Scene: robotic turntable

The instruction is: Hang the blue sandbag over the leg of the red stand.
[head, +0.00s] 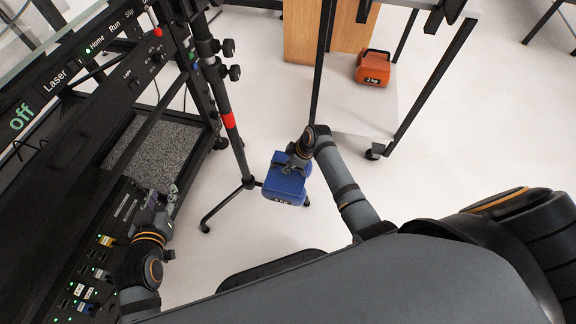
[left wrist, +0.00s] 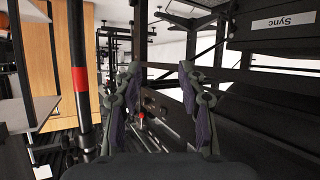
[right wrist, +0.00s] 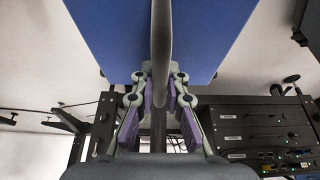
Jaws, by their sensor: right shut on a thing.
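The blue sandbag (head: 285,187) hangs by its grey strap (right wrist: 160,45) from my right gripper (head: 292,168), which is shut on the strap. In the right wrist view the blue bag (right wrist: 105,35) fills the top, and the gripper (right wrist: 158,82) is close below it. The red stand (head: 229,120) is a black pole with a red band and spread legs. One leg (head: 220,207) reaches front left; another passes behind the sandbag. I cannot tell whether the bag touches it. My left gripper (left wrist: 159,70) is open and empty, beside the black rack; the stand's pole (left wrist: 80,90) is left of it.
The black rack (head: 65,110) with panels and cables fills the left. A wheeled cart (head: 345,120) at the back right carries an orange sandbag (head: 373,68) on its lower shelf. White floor (head: 470,130) is open at the right.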

